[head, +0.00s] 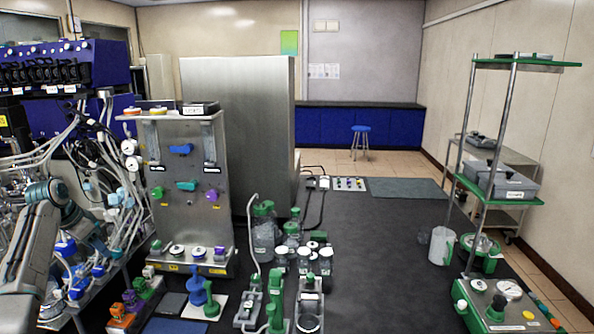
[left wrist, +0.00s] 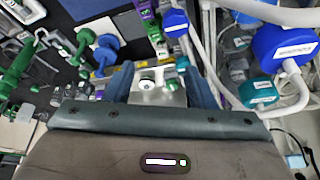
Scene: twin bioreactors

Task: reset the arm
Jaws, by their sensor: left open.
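My left arm comes in from the left edge in the head view, in front of the tubing and blue-capped fittings at the bench. In the left wrist view my left gripper (left wrist: 161,88) has its two blue-grey fingers apart. Between them I see only a metal surface with a white round knob (left wrist: 147,82) and a green part further off; nothing is held. Blue-capped fittings (left wrist: 284,45) with white tubing are close on the right of the fingers. In the head view the gripper tips are hard to make out among the hoses. My right gripper is not in view.
A metal panel stand (head: 180,215) with coloured valves stands right of the arm. A green-shelved rack (head: 485,190) stands at the right.

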